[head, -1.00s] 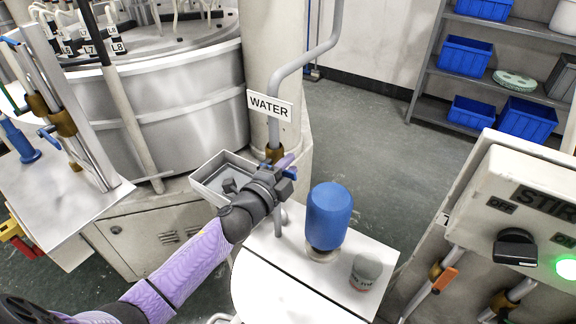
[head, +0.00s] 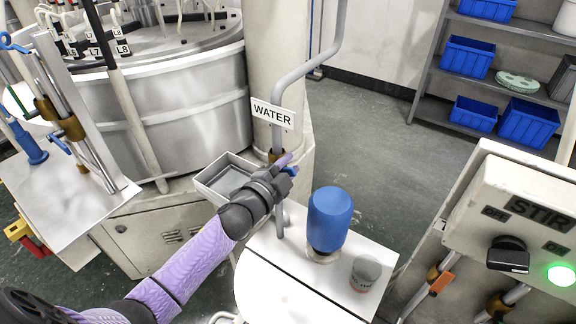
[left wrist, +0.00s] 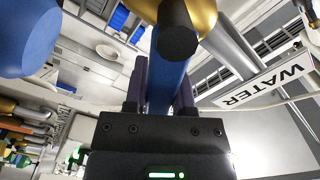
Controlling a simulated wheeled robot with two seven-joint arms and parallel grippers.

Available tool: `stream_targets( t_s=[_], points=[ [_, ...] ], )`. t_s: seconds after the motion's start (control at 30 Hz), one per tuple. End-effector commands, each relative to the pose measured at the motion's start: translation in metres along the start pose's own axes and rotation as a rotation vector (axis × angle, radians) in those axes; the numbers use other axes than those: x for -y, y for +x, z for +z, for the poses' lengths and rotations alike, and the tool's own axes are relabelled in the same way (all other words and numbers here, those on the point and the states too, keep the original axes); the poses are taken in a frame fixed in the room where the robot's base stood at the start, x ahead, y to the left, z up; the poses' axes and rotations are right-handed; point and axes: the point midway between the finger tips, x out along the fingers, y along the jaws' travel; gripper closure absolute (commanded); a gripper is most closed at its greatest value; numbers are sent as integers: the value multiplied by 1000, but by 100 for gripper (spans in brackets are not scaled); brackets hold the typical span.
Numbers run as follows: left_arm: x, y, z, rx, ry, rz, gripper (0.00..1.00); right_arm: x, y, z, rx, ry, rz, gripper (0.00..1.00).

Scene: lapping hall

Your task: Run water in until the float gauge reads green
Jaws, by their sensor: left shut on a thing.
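The water pipe under the WATER sign (head: 273,113) comes down to a brass valve (head: 274,155), whose brass body also shows in the left wrist view (left wrist: 203,14). My left gripper (head: 284,168) is at this valve. In the left wrist view its fingers (left wrist: 160,95) are shut on the blue valve lever (left wrist: 165,72). In the head view only a small blue part of the lever shows beyond the fingers. A shallow grey metal tray (head: 206,187) sits just left of the gripper, partly hidden by it. I cannot make out a float gauge or a green band. My right gripper is out of view.
A STIR box (head: 525,215) with a black knob and a lit green lamp is at right. Shelves with blue bins (head: 467,57) stand behind.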

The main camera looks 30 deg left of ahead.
Motion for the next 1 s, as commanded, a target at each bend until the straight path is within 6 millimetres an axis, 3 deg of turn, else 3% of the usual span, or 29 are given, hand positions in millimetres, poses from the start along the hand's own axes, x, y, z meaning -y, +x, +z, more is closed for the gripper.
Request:
stream_targets(
  t_s=[0.07,0.1,0.27,0.6,1.0],
  points=[
    [0,0,0,1,0,1,100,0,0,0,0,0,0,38],
    [0,0,0,0,0,1,64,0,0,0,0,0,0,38],
    [0,0,0,0,1,0,32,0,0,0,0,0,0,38],
    [-1,-7,1,1,1,1,32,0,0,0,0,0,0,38],
    [-2,-87,1,2,1,2,32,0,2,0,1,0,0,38]
  ],
)
